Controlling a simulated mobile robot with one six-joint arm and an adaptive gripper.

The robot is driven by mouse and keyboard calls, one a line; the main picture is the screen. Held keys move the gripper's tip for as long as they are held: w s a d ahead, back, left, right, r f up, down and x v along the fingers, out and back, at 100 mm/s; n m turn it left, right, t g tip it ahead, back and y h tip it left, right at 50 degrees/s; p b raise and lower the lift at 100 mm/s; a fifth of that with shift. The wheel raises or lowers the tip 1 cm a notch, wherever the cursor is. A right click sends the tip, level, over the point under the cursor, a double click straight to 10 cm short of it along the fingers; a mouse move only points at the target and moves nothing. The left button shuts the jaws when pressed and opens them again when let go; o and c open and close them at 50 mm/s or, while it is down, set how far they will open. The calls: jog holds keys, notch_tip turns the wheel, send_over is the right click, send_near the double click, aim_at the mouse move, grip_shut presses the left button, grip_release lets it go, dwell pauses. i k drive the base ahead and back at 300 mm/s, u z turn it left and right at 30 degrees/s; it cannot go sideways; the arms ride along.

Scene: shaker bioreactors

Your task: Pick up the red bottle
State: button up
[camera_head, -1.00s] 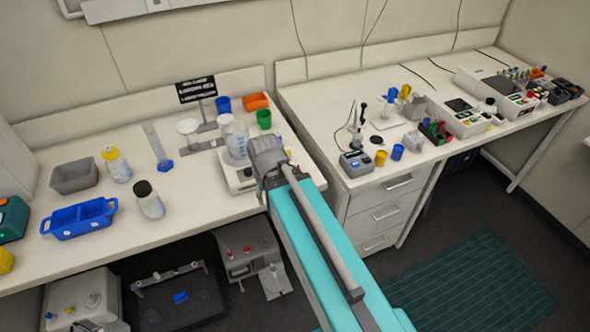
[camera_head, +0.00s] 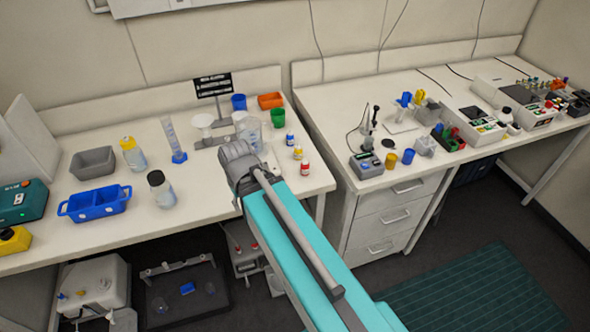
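A small bottle with a red top and a pale body (camera_head: 305,168) stands upright near the right front end of the left bench. Two similar small bottles, one with a yellow top (camera_head: 298,152) and one with a blue top (camera_head: 290,138), stand in a row behind it. The grey end of my arm is over the bench, to the left of the red-topped bottle and apart from it in the picture. My gripper's fingers do not show; the arm hides that area.
Glass beakers (camera_head: 250,133) and a balance-like stand are behind my arm. Green (camera_head: 277,118) and blue (camera_head: 239,102) cups and an orange tray (camera_head: 271,101) stand farther back. A gap separates this bench from the right bench with drawers (camera_head: 385,216).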

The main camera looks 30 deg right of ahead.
aim_at(305, 165)
jog(key=u, duration=0.25)
jog(key=k, duration=1.5)
jog(key=z, duration=0.65)
jog(key=i, duration=0.95)
